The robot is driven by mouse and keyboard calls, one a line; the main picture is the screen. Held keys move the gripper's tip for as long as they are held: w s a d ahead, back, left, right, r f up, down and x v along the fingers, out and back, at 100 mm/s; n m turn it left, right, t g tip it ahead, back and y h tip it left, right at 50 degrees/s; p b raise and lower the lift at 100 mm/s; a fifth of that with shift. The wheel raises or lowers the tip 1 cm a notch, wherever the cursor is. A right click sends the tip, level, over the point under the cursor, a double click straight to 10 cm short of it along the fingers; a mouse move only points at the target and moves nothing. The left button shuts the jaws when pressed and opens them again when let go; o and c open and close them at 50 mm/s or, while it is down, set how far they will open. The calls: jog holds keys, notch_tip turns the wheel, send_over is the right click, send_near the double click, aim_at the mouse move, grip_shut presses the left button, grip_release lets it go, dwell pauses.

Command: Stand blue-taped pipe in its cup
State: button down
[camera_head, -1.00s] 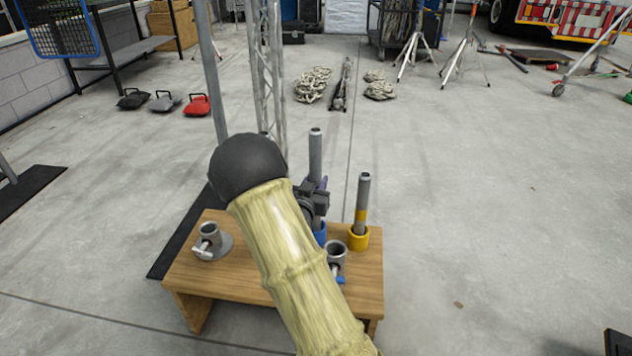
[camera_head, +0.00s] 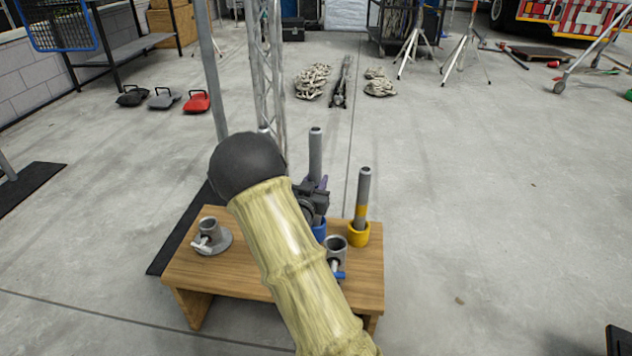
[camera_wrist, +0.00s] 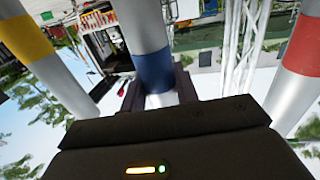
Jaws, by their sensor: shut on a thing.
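The blue-taped pipe (camera_wrist: 150,30) is grey, with a blue band (camera_wrist: 155,72) between my gripper's dark fingers (camera_wrist: 158,98) in the wrist view. In the head view the pipe (camera_head: 316,152) stands about upright, and my gripper (camera_head: 314,203) is shut on it.
A yellow-taped pipe (camera_head: 363,190) leans slightly in its yellow cup (camera_head: 358,235), close on the right. A red-banded pipe (camera_wrist: 305,45) shows in the wrist view. Grey clamp fittings (camera_head: 211,238) and (camera_head: 335,248) stand on the wooden table (camera_head: 230,275).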

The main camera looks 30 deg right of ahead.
jog(key=shift+f, duration=0.2)
jog(key=c, duration=1)
grip_release()
jog(key=shift+o, duration=0.2)
jog(key=p+v, duration=0.5)
jog(key=v, duration=1.2)
jog(key=shift+s+a, duration=0.15)
jog(key=shift+a, duration=0.05)
jog(key=shift+p, duration=0.3)
